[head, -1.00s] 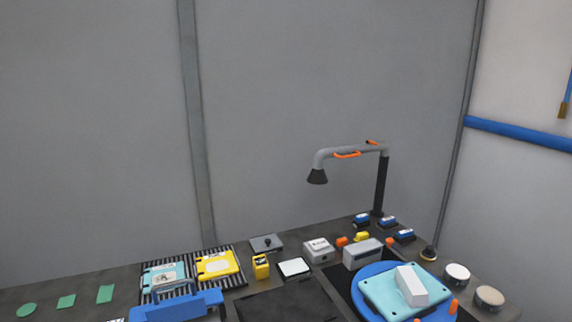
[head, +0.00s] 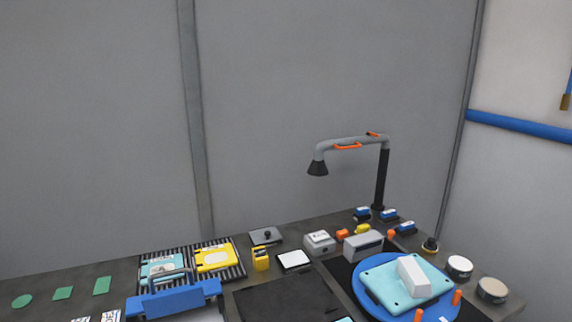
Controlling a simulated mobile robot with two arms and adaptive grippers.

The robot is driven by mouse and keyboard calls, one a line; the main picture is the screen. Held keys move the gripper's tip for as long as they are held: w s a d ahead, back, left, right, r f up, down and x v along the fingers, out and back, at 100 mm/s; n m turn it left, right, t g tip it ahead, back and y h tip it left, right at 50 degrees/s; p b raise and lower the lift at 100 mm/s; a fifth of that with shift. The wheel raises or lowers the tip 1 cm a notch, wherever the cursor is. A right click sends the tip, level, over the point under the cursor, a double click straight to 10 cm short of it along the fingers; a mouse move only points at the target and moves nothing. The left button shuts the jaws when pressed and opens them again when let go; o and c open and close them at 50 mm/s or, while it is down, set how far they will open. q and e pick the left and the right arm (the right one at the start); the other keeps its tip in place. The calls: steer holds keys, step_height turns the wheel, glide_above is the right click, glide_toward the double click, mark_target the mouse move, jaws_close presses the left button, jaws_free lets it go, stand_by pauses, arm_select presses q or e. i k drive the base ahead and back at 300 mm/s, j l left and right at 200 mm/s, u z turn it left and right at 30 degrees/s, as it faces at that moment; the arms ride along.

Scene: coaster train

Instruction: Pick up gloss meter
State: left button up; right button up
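No object carries a readable name, so I cannot tell for certain which one is the gloss meter. Candidates on the dark bench are a grey box-shaped device (head: 363,246), a small white and grey device with a label on top (head: 319,242), and a small yellow device (head: 260,258). The grey box stands just behind the blue round turntable (head: 364,298), and the labelled device is to its left. All of them rest apart from any gripper. Neither of my grippers shows in the head view.
A teal plate (head: 380,285) with a white block (head: 413,277) lies on the turntable. A grey lamp arm (head: 350,142) rises behind. Striped racks (head: 233,266) hold teal and yellow pieces. A blue piece with a handle (head: 175,302) stands in front. Two round pots (head: 460,266) stand right.

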mark_target(418, 285)
steer(key=l+u, duration=0.25)
steer(key=u, duration=0.15)
steer(key=i+l+u, duration=0.1)
steer(key=l+u, duration=0.4)
steer(key=l, duration=0.6)
steer(key=l+u, duration=0.2)
steer(key=l, duration=0.55)
steer(key=k+l+u, duration=0.15)
steer(key=l, duration=0.6)
steer(key=k+l, duration=0.1)
steer(key=l, duration=1)
